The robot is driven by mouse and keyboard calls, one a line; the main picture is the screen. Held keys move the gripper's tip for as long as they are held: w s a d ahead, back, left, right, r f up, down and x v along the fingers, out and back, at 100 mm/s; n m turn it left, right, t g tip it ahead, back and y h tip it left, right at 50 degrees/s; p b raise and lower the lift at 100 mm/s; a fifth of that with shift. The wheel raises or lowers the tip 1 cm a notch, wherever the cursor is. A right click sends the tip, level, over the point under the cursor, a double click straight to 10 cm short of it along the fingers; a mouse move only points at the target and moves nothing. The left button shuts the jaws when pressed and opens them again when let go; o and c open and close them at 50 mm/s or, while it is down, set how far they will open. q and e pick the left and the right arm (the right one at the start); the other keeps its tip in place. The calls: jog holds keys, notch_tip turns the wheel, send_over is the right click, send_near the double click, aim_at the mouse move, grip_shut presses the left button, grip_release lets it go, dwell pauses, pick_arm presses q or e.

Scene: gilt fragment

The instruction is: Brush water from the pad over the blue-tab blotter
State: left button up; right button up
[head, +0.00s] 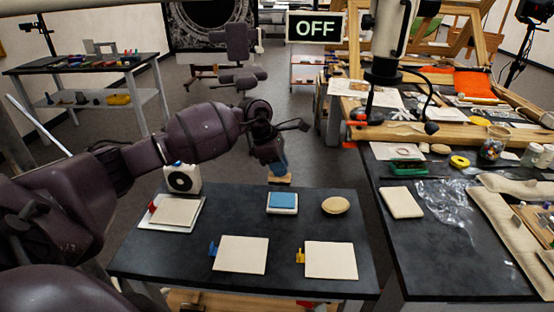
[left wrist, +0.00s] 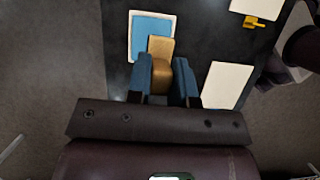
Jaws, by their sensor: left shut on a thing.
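My left gripper (head: 278,172) is shut on a wooden brush (head: 280,180), held above the table's far edge. In the left wrist view, the gripper's blue fingers (left wrist: 162,82) clasp the brush (left wrist: 160,47), whose pale end overlaps the pad in the picture. The blue pad (head: 283,200) sits in a white tray; it also shows in the left wrist view (left wrist: 151,25). The blue-tab blotter (head: 240,255) lies flat at the near middle; its body shows in the left wrist view (left wrist: 228,85), its tab hidden there. My right gripper is out of view.
A yellow-tab blotter (head: 330,260) lies right of the blue-tab one. A red-tab blotter (head: 176,211) lies at left by a white device (head: 183,178). A tan oval (head: 335,205) lies right of the pad. A sign (head: 317,28) reads OFF. A cluttered bench stands at right.

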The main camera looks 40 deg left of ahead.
aim_at(283, 181)
pick_arm(q)
jog(key=shift+w+d, duration=0.15)
jog(key=shift+w, duration=0.25)
jog(key=shift+w+d, duration=0.1)
jog(key=shift+w, duration=0.05)
jog(key=shift+f+n, duration=0.25)
jog(key=shift+n, duration=0.05)
jog(key=shift+f+b, duration=0.35)
jog(key=shift+f, duration=0.25)
notch_tip(283, 181, down, 2)
jog(key=shift+f+b, duration=0.2)
jog(key=shift+b, duration=0.25)
jog(key=shift+f+b, duration=0.3)
jog(key=shift+f, duration=0.65)
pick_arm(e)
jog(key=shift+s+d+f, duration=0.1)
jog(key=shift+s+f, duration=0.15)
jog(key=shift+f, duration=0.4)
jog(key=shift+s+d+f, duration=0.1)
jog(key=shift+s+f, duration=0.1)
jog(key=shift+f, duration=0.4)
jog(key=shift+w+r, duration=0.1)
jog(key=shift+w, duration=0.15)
